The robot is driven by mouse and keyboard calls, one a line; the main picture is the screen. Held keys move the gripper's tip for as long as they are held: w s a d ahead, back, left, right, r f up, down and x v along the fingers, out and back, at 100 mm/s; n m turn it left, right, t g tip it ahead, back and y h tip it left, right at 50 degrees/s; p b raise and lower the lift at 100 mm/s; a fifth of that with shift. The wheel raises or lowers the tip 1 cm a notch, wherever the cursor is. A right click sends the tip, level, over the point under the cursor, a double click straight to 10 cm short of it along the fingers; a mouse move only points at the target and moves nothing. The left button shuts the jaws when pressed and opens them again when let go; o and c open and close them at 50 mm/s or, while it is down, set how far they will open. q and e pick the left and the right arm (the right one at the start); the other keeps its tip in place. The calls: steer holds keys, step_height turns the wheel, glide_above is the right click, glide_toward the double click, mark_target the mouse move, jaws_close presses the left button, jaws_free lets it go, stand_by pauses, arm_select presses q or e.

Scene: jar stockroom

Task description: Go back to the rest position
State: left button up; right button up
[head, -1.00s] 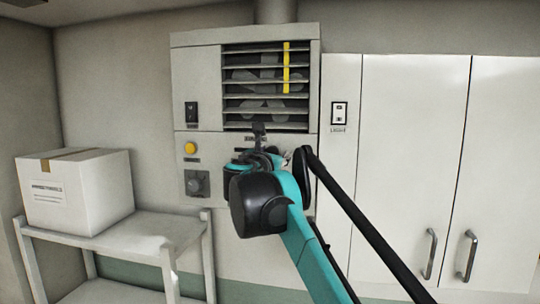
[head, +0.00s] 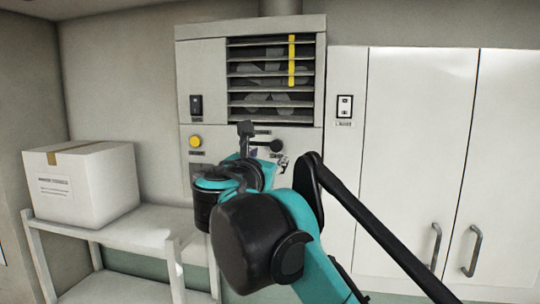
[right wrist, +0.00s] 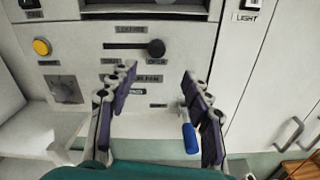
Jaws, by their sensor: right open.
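My right gripper (head: 264,150) is open and empty in front of the grey wall unit (head: 200,60). In the right wrist view its two fingers (right wrist: 158,80) are spread apart with nothing between them. A black lever knob (right wrist: 156,48) on the unit's panel stands at the right end of its slot, above the "OPEN" label. The knob also shows just beyond the gripper in the head view (head: 277,145). The gripper appears apart from it. My teal and black right arm hides the lower panel in the head view. My left gripper is not in view.
A white box (head: 85,185) stands on a shelf rack (head: 150,225) at left. The unit has a slatted vent (head: 270,75), a yellow button (head: 195,141) and a black switch (head: 196,105). White cabinets (head: 415,150) are at right. A blue object (right wrist: 190,138) shows by the right finger.

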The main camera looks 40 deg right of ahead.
stand_by(0.5)
steer(key=s+a+f+m+g+y+b, duration=0.25)
steer(key=f+m+b, duration=0.5)
steer(key=f, duration=1.45)
steer(key=s+a+f+m+g+y+b, duration=0.1)
steer(key=s+a+f+m+y+b, duration=0.3)
steer(key=f+b, duration=1.2)
steer(key=s+a+f+m+y+b, duration=0.2)
steer(key=a+f+m+b, duration=0.1)
steer(key=f, duration=1.2)
steer(key=s+a+f+m+y+b, duration=0.2)
steer(key=a+f+m, duration=0.3)
steer(key=f, duration=1)
steer(key=s+a+f+m+g+y+b, duration=0.1)
steer(key=s+a+f+m+y+b, duration=0.1)
steer(key=f, duration=1.4)
steer(key=a+m+y+b, duration=0.1)
steer(key=a+m+b, duration=0.1)
steer(key=a, duration=0.1)
steer(key=shift+s+b, duration=0.25)
steer(key=shift+b, duration=0.1)
